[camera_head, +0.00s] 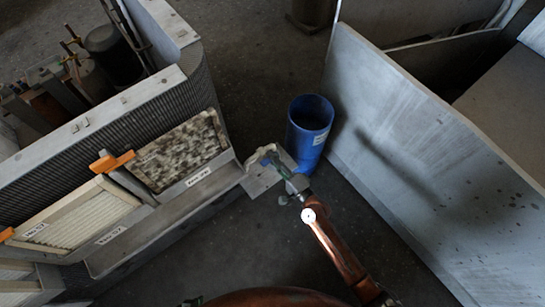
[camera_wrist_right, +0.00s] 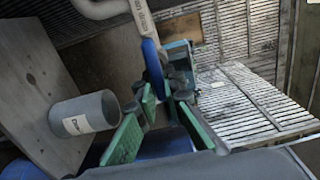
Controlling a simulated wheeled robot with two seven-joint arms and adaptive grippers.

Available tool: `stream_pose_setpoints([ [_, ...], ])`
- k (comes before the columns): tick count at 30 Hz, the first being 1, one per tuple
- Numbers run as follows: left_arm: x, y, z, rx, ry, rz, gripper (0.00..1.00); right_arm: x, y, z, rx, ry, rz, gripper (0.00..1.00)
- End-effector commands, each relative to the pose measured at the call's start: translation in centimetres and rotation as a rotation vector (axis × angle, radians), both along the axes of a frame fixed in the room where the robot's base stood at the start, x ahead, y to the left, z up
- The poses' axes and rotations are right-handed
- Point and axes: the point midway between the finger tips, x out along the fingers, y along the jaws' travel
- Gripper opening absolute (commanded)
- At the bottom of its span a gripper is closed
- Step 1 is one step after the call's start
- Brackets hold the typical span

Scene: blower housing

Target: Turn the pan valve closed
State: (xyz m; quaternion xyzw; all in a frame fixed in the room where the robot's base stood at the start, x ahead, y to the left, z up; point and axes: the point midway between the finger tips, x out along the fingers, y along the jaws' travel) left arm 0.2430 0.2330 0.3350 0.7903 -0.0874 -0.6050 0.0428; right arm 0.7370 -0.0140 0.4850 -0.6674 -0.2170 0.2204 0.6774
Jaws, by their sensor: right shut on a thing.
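The pan valve's lever has a metal arm and a blue sleeve (camera_wrist_right: 152,68) in the right wrist view. In the right wrist view the green-padded fingers (camera_wrist_right: 164,102) are shut on the blue sleeve, though the exact contact is partly hidden. The valve body is not clear. A small dark green piece at the head view's bottom edge may be my left gripper (camera_head: 191,301); its jaws cannot be made out.
A blue bin (camera_head: 310,125) with a white label stands just behind my right gripper. A large grey panel (camera_head: 430,150) rises on the right. The housing (camera_head: 165,200) with filters and orange clips (camera_head: 113,161) fills the left. Dark floor lies between.

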Motion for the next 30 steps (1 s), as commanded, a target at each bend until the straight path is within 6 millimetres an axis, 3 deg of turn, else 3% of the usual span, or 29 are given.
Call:
stream_pose_setpoints([
  [6, -0.3, 0.0, -0.1, 0.000, 0.006, 0.001, 0.40, 0.0, -0.2, -0.1, 0.001, 0.002, -0.003, 0.00],
  [7, -0.3, 0.0, -0.1, 0.000, 0.006, 0.001, 0.40, 0.0, -0.2, -0.1, 0.001, 0.002, -0.003, 0.11],
  [14, -0.1, 0.0, 0.0, 0.000, 0.002, 0.000, 0.40, 0.0, -0.1, -0.1, 0.001, 0.001, -0.002, 0.26],
  [24, 0.4, -0.1, 0.1, -0.002, -0.004, -0.003, 0.40, -0.3, -0.3, -0.1, -0.001, 0.001, -0.001, 0.27],
  [30, 0.3, -0.1, 0.1, -0.001, -0.003, -0.002, 0.40, -2.6, -2.0, -0.2, -0.003, 0.002, -0.002, 0.27],
])
